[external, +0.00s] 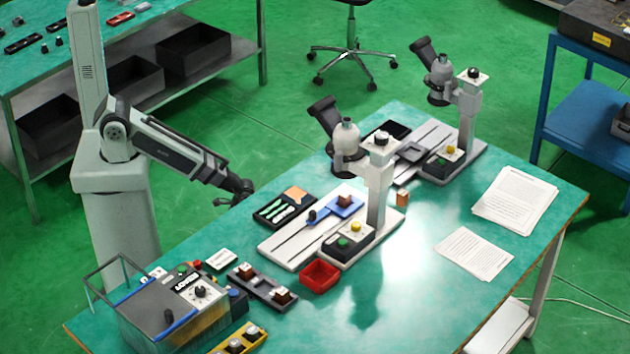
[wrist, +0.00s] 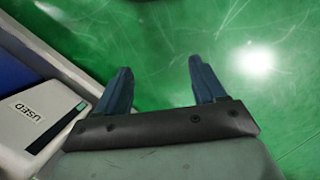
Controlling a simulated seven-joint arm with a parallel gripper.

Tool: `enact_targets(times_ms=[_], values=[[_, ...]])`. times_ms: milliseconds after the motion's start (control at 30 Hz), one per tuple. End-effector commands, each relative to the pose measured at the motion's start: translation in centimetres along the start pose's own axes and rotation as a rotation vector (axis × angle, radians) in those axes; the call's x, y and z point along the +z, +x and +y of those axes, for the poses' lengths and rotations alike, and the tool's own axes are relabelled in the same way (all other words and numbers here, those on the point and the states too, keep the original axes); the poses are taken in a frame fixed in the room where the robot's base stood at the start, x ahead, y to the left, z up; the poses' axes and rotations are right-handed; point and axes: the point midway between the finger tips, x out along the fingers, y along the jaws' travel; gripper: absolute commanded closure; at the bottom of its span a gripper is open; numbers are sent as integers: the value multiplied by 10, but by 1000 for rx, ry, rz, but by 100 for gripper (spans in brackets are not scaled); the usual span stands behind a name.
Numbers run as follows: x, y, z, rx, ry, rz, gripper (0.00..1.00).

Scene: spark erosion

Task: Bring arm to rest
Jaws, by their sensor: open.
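My arm stands at the left of the external view, folded down with its forearm sloping to the right. My gripper (external: 243,193) hangs beside the left edge of the green worktable (external: 400,300), near the black tray. In the wrist view my gripper (wrist: 160,85) shows two blue fingers held wide apart. Nothing is between them, only the green floor beyond. My gripper is open and empty.
On the worktable are two microscopes (external: 378,195) (external: 466,105), a black tray (external: 285,207), a red bin (external: 320,273), a tank-like machine (external: 170,305) and papers (external: 515,198). A white box marked USED (wrist: 35,115) lies left in the wrist view. The table's right front is clear.

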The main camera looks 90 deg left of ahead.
Motion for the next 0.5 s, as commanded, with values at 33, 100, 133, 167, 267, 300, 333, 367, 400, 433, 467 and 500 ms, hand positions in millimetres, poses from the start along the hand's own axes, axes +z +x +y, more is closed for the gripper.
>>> enact_targets(times_ms=[33, 100, 133, 167, 267, 300, 333, 367, 400, 433, 467, 500], values=[[22, 10, 5, -2, 15, -36, 30], [48, 23, 10, -4, 32, -83, 30], [58, 28, 12, -6, 40, -102, 30], [69, 33, 14, -7, 47, -122, 30], [102, 46, 18, -10, 68, -180, 30], [113, 50, 19, -12, 76, -202, 30], [121, 53, 20, -13, 81, -216, 30], [128, 55, 20, -13, 85, -229, 30], [136, 58, 21, -14, 91, -244, 30], [141, 60, 22, -15, 94, -253, 30], [146, 61, 22, -16, 97, -262, 30], [151, 63, 22, -17, 101, -272, 30]])
